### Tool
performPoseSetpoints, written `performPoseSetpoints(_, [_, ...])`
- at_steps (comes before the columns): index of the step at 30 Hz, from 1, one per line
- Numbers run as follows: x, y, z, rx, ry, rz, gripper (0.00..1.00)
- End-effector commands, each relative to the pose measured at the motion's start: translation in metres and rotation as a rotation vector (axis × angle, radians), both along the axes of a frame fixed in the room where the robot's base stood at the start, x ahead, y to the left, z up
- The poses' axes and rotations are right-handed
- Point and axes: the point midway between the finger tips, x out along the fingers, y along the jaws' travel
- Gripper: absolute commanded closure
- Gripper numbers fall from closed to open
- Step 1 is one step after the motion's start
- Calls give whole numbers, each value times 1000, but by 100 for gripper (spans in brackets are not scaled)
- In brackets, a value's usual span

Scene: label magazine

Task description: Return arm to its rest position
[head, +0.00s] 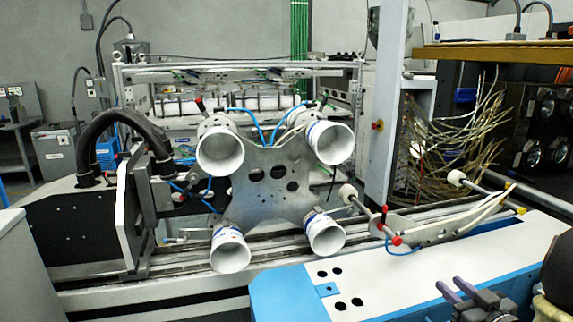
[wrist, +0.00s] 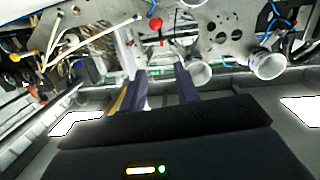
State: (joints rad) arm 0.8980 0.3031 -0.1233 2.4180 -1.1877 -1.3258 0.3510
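My gripper (head: 455,287) is at the bottom right of the head view, above the white and blue machine cover. Only its two dark fingers and part of its body show there. In the wrist view my gripper (wrist: 162,84) shows two dark fingers standing apart with a clear gap between them. Nothing is held in the gap. The rest of my arm is mostly cut off by the lower right edge of the head view.
A metal plate (head: 262,208) with several white cups stands at the centre. A white and blue cover (head: 400,265) fills the lower right. A rail bracket (head: 432,229) with red and yellow tips lies behind it. A white post (head: 384,110) and hanging cables (head: 462,135) stand farther back.

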Motion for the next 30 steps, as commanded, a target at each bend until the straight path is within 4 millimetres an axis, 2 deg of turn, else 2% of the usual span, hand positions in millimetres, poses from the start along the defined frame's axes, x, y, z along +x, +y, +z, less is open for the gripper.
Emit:
performPoseSetpoints(8, [27,16,-16,-53,128,-83,69])
performPoseSetpoints(13, [41,38,-35,-83,277,-160,69])
performPoseSetpoints(17, [42,62,-53,-95,420,-208,69])
performPoseSetpoints(23, [24,112,-81,-87,666,-244,69])
performPoseSetpoints(30, [-22,177,-107,-56,954,-218,69])
